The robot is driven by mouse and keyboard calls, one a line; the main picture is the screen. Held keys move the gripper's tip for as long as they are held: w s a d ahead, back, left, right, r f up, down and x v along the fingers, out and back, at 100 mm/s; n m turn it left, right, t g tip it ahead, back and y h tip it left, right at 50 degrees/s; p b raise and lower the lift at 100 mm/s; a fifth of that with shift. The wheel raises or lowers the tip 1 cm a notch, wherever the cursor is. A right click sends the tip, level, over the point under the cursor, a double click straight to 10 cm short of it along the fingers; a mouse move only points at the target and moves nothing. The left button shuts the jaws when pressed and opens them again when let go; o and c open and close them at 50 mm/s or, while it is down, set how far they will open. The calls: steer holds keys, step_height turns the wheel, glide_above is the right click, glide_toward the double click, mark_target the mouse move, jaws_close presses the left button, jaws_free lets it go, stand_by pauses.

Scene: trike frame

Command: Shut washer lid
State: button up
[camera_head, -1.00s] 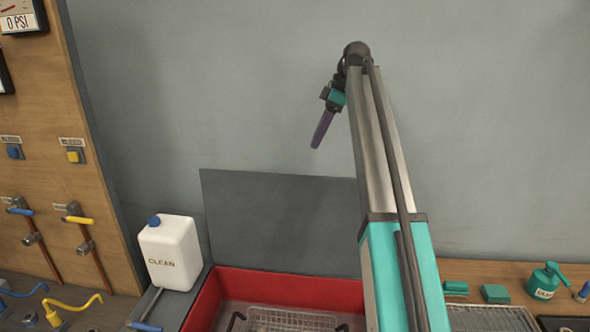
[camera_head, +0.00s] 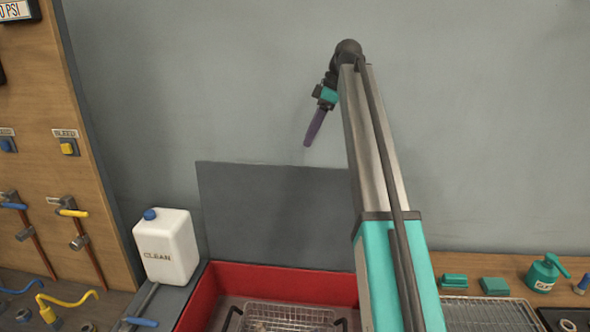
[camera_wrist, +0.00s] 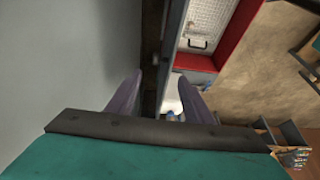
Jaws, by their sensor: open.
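The washer is a red tub (camera_head: 290,281) with a wire basket inside. Its flat grey lid (camera_head: 270,215) stands upright and open at the back, near the wall. My gripper (camera_head: 312,130) is open, its purple fingers pointing down above the lid's top edge, apart from it in the head view. In the wrist view the open fingers (camera_wrist: 160,90) point down, with a narrow upright strip, apparently the lid (camera_wrist: 172,45) seen edge-on, between or just beyond them. My arm hides the lid's right end in the head view.
A white CLEAN jug (camera_head: 168,250) with a blue cap stands left of the tub. A wooden panel with valves (camera_head: 75,208) is at the far left. The grey wall is close behind the lid.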

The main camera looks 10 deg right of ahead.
steer(key=b+x, duration=0.3)
steer(key=x, duration=0.8)
steer(key=shift+b, duration=0.4)
jaws_close()
